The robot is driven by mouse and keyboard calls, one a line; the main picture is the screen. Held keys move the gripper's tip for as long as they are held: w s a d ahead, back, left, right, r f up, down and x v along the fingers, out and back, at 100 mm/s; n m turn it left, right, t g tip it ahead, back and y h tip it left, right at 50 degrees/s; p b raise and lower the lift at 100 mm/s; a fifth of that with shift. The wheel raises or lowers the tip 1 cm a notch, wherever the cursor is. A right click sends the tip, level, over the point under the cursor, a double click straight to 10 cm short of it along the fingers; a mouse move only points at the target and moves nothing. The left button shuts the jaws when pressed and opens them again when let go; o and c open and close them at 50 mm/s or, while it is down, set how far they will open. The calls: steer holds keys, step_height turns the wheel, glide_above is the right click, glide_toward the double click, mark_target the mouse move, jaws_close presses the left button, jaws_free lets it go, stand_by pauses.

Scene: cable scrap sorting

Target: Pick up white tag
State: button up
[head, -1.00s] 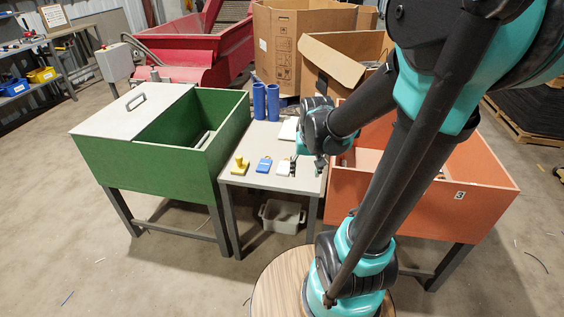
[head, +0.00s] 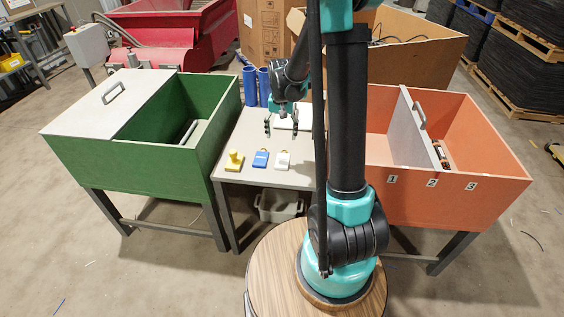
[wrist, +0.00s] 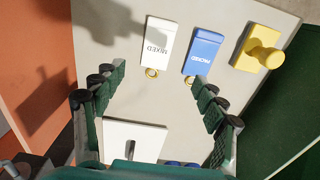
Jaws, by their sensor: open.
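The white tag (head: 282,160) lies flat on the grey table (head: 299,180), at the right end of a row. In the wrist view the white tag (wrist: 158,40) shows dark lettering and a brass-coloured ring at its near end. My gripper (head: 281,124) is open and empty above the table, behind the tag in the head view. In the wrist view my gripper (wrist: 157,87) has its fingers spread wide, with the tag ahead of the gap and apart from both. A blue tag (head: 261,158) lies beside the white one.
A yellow knobbed block (head: 234,162) stands left of the blue tag. A white slotted plate (wrist: 135,140) lies near my gripper. Blue cylinders (head: 264,87) stand at the table's back. A green bin (head: 160,159) and an orange bin (head: 460,205) flank the table.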

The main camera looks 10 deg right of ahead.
glide_above(283, 159)
steer(key=f, duration=0.6)
steer(key=shift+s+a+f, duration=0.15)
steer(key=shift+s+a, duration=0.05)
steer(key=shift+a, duration=0.1)
steer(key=shift+w+d+f, duration=0.1)
steer(key=shift+d+f, duration=0.05)
steer(key=shift+f, duration=1.15)
steer(key=shift+w+d+f, duration=0.1)
steer(key=shift+f, duration=1.2)
steer(key=shift+f, duration=0.2)
steer(key=shift+s, duration=0.1)
steer(key=c, duration=1)
